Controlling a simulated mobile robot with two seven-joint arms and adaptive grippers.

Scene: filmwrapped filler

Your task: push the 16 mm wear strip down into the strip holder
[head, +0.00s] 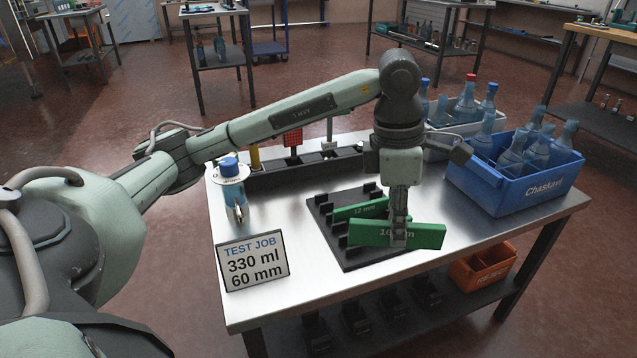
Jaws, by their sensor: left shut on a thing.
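The 16 mm wear strip (426,236) is a green bar with white lettering partly hidden by my fingers. My left gripper (398,238) points straight down and is shut on the strip near its middle. The strip is above the front part of the dark strip holder (352,259), which has rows of upright posts. I cannot tell whether the strip touches the holder's slots. A green 12 mm strip (361,210) lies in the holder behind it. My right gripper is not in view.
A sign reading "TEST JOB 330 ml 60 mm" (253,262) stands at the table's front left, with a blue-capped item (231,172) behind it. A black rack (290,178) is at the back. A blue crate of bottles (541,188) stands right. Bare steel table (480,222) lies between.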

